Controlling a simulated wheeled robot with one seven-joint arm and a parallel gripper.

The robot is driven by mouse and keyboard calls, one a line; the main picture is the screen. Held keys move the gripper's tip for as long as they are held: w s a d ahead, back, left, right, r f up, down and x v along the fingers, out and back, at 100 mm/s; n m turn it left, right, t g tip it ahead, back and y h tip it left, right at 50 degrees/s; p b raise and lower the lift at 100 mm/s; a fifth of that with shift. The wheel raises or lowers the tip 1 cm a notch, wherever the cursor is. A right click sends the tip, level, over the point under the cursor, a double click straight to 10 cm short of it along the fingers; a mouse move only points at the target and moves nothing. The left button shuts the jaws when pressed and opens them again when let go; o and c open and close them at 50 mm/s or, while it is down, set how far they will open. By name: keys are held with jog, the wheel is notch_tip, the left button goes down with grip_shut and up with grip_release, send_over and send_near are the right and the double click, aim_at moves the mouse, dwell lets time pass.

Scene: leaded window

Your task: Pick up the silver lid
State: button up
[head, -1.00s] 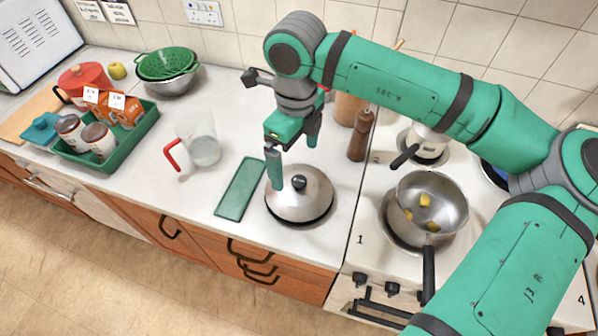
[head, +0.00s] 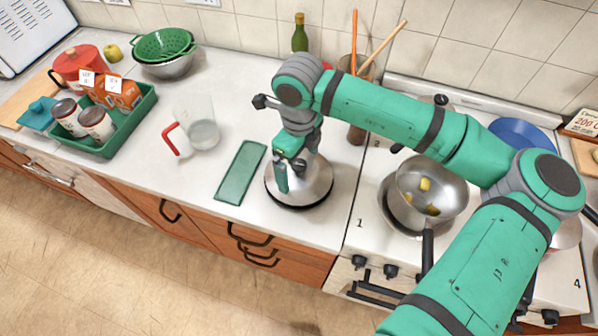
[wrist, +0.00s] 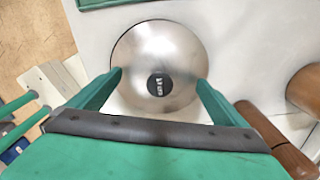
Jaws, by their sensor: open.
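The silver lid (head: 312,187) is a round, shiny dome on the white counter, left of the stove, with a dark rim below it. In the wrist view the lid (wrist: 150,50) shows from above with its black knob (wrist: 159,84) near the centre. My gripper (head: 290,178) is open over the lid and hides the knob in the head view. In the wrist view my gripper's two fingers (wrist: 160,78) stand apart on either side of the knob, apart from it. I cannot tell the exact height of the fingertips above the lid.
A green mat (head: 241,172) lies just left of the lid. A measuring jug (head: 203,131) with a red handle stands farther left. A saucepan (head: 447,200) with yellow pieces sits on the stove to the right. A brown mill (head: 356,134) stands behind the lid.

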jog(key=shift+f, duration=0.15)
jog(key=shift+s, duration=0.1)
jog(key=c, duration=1.6)
jog(key=shift+o, duration=0.2)
